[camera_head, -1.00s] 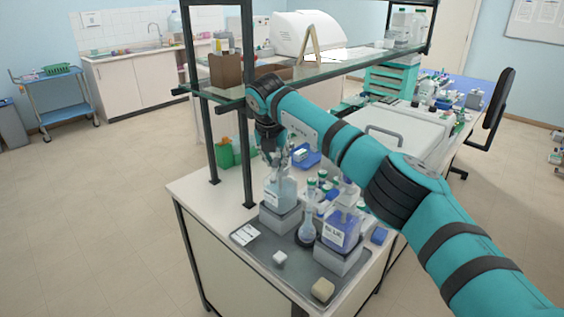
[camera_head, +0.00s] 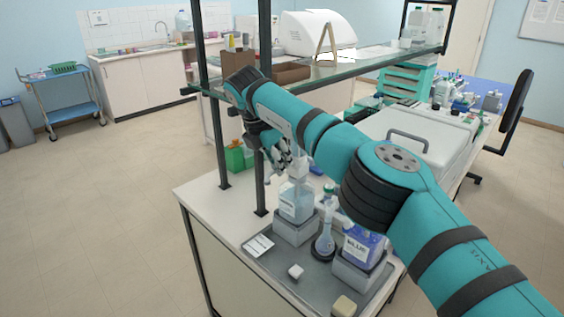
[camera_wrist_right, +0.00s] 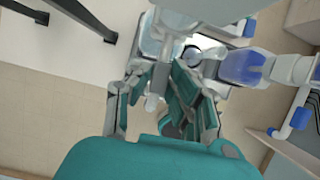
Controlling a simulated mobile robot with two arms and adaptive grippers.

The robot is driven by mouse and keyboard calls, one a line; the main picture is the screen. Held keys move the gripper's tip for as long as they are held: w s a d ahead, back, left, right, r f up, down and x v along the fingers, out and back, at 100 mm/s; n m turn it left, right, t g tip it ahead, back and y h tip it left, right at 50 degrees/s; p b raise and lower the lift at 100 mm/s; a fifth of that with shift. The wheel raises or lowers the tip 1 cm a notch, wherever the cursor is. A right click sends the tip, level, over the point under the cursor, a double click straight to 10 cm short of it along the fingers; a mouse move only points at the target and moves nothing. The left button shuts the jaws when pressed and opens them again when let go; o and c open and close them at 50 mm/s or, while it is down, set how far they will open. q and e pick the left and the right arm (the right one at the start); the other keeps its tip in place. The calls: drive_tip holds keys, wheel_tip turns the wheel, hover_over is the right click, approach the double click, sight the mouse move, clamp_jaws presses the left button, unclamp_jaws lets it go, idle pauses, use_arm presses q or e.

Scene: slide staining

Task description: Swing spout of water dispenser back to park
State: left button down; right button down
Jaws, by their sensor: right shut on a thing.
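The water dispenser (camera_head: 297,203) is a clear bottle of pale blue liquid with a white label. It stands upright on a grey block at the bench's left side. My right gripper (camera_head: 288,162) is at its top, slanting down from the upper left. In the right wrist view the fingers of my right gripper (camera_wrist_right: 158,82) are closed around a pale narrow part, which looks like the spout (camera_wrist_right: 152,100). The fingers hide part of it, and its exact direction is hard to tell. My left gripper is not in view.
A bottle labelled BLUE (camera_head: 362,246) stands on another grey block to the right, with a round flask (camera_head: 324,243) between. A grey tray (camera_head: 320,283) lies under them. Shelf posts (camera_head: 263,150) rise close behind my right gripper. A glass shelf (camera_head: 350,66) is above.

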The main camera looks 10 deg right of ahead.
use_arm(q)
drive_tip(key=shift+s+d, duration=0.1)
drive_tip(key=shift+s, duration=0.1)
use_arm(e)
drive_tip(key=c, duration=1.2)
unclamp_jaws()
drive_tip(key=shift+c, duration=0.2)
drive_tip(key=shift+s+r, duration=0.1)
drive_tip(key=shift+r, duration=0.15)
drive_tip(key=v, duration=1.1)
drive_tip(key=shift+r, duration=0.25)
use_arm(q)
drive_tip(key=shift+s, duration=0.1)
